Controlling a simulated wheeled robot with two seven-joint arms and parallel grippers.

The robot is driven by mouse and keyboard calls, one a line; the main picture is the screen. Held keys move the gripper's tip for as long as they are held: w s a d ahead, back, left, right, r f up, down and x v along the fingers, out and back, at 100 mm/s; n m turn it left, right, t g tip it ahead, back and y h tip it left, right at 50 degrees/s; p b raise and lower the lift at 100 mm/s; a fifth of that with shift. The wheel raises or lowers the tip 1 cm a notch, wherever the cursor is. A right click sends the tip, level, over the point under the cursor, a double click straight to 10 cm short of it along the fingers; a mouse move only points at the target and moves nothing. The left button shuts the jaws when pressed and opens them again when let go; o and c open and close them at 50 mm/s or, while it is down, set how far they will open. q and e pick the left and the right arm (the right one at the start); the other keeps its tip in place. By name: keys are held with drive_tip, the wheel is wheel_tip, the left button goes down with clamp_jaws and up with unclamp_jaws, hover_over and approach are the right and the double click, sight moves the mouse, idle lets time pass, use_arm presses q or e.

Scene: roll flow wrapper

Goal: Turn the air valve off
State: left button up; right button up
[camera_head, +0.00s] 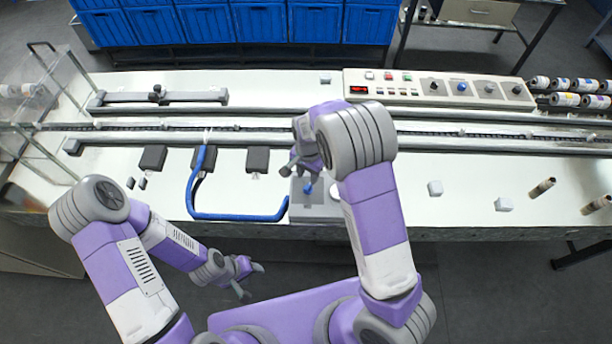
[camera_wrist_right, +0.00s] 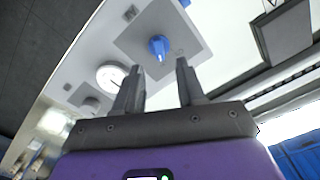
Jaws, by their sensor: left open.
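The air valve is a blue knob (camera_head: 308,188) on a grey plate at the front edge of the bench, below my right gripper. In the right wrist view the blue knob (camera_wrist_right: 159,47) sits on its light grey plate (camera_wrist_right: 180,30), beyond the fingertips and between them in the picture. My right gripper (camera_head: 301,168) is open and empty, also seen in the right wrist view (camera_wrist_right: 157,72); it looks apart from the knob. My left gripper (camera_head: 252,281) is open and empty, low in front of the bench.
A round white gauge (camera_wrist_right: 111,77) is beside the valve plate. A blue hose (camera_head: 240,216) runs along the front edge to the valve plate. Black blocks (camera_head: 257,160) lie left of it. A control panel (camera_head: 440,88) and a long rail stand behind.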

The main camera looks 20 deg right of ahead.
sight(308, 186)
wheel_tip(308, 186, down, 6)
drive_tip(key=shift+s+r, duration=0.1)
clamp_jaws()
idle(0.4)
